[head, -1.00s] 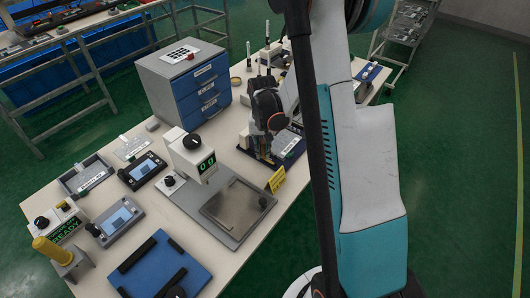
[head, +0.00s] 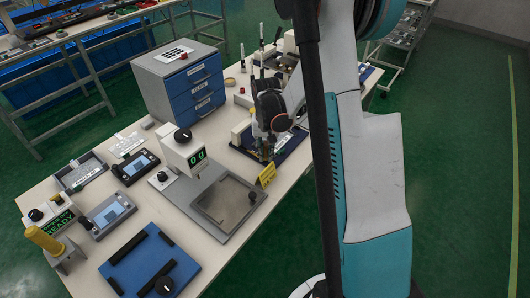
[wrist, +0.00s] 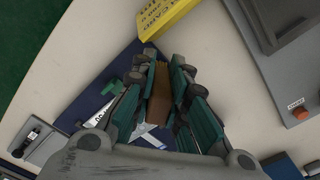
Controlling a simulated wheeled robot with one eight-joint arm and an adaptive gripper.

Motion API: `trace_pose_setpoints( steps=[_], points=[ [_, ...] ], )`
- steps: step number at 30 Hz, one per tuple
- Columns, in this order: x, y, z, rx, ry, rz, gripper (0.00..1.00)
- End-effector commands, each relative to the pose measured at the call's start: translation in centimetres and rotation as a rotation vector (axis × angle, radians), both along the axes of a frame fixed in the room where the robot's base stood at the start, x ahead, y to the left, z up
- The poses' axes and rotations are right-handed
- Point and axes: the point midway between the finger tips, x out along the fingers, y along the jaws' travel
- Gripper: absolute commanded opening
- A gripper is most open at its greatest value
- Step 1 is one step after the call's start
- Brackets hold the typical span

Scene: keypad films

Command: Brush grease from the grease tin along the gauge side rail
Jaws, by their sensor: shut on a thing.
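My gripper (head: 266,156) is over the right part of the bench, by the yellow sign (head: 267,174). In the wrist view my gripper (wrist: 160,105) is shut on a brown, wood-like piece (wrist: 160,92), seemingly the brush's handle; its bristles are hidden. I cannot make out the grease tin or side rail for sure.
A blue drawer cabinet (head: 185,80) stands at the back. Two tablet-like units, a blue tray (head: 150,265) and a yellow post (head: 45,240) fill the left and front. My arm hides the right part. Bare bench shows at the front right edge.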

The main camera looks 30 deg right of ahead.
Motion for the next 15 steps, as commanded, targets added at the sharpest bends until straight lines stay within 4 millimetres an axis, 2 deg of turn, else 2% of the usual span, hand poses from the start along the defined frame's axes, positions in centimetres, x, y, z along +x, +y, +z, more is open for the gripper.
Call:
trace_pose_setpoints(
  steps=[1,2,3,15],
  points=[
    [0.1,0.0,0.6,0.000,0.000,0.001,0.00],
    [0.2,0.0,-0.7,0.001,0.001,0.001,0.00],
    [0.2,0.0,0.5,0.000,0.000,0.001,0.00],
    [0.7,0.0,4.2,0.000,0.000,0.005,0.00]
  ],
)
